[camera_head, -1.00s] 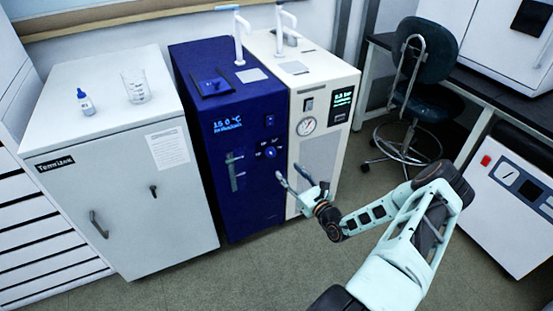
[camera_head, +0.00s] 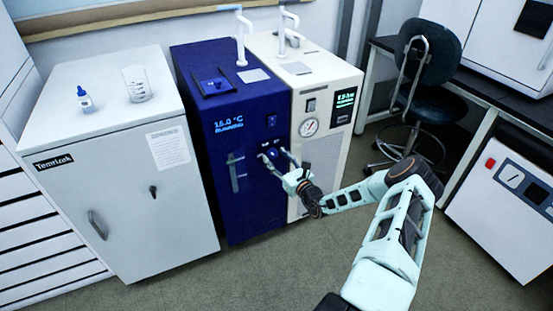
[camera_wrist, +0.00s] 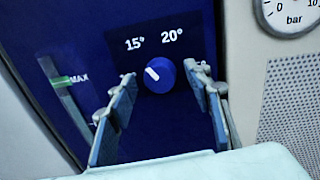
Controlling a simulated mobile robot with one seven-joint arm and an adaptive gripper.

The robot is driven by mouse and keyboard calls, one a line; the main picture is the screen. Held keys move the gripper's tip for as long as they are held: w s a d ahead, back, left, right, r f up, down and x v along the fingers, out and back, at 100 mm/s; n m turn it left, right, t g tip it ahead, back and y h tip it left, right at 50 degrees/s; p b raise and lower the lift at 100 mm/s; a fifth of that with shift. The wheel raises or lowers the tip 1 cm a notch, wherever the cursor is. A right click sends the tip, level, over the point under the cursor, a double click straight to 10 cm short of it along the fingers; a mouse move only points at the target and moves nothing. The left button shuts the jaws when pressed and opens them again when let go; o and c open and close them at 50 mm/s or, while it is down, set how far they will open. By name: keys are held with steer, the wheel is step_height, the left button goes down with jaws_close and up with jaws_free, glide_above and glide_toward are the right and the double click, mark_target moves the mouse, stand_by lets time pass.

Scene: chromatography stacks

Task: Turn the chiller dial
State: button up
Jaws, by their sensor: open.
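The chiller (camera_head: 228,130) is a tall dark blue cabinet with a lit display reading about 15.0 °C and running. Its dial (camera_wrist: 160,75) is a round blue knob with a white pointer mark, tilted to the upper left toward the 15° label; 20° is printed at its upper right. My gripper (camera_head: 276,156) is in front of the dial at the chiller's front panel. In the wrist view my gripper (camera_wrist: 163,86) is open, with one finger to each side of the dial. I see a gap between the dial and each finger; contact is not visible.
A level gauge (camera_wrist: 65,90) marked MAX is left of the dial. A white unit (camera_head: 302,90) with a pressure gauge (camera_head: 309,127) stands right against the chiller. A grey cabinet (camera_head: 120,190) with a bottle and beaker stands left. Floor in front is clear.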

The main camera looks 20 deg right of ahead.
steer(key=c, duration=1.1)
steer(key=shift+c, duration=0.2)
steer(key=shift+r+n+p, duration=0.1)
steer(key=shift+n+p, duration=0.2)
steer(key=shift+p, duration=0.15)
steer(key=shift+n+p, duration=0.5)
steer(key=shift+p, duration=0.05)
steer(key=n+p, duration=0.3)
steer(key=shift+r+g, duration=0.1)
steer(key=shift+g, duration=0.2)
steer(key=n+p, duration=0.2)
steer(key=n, duration=0.2)
steer(key=shift+h, duration=0.4)
steer(key=shift+n+p, duration=0.7)
steer(key=shift+n, duration=0.6)
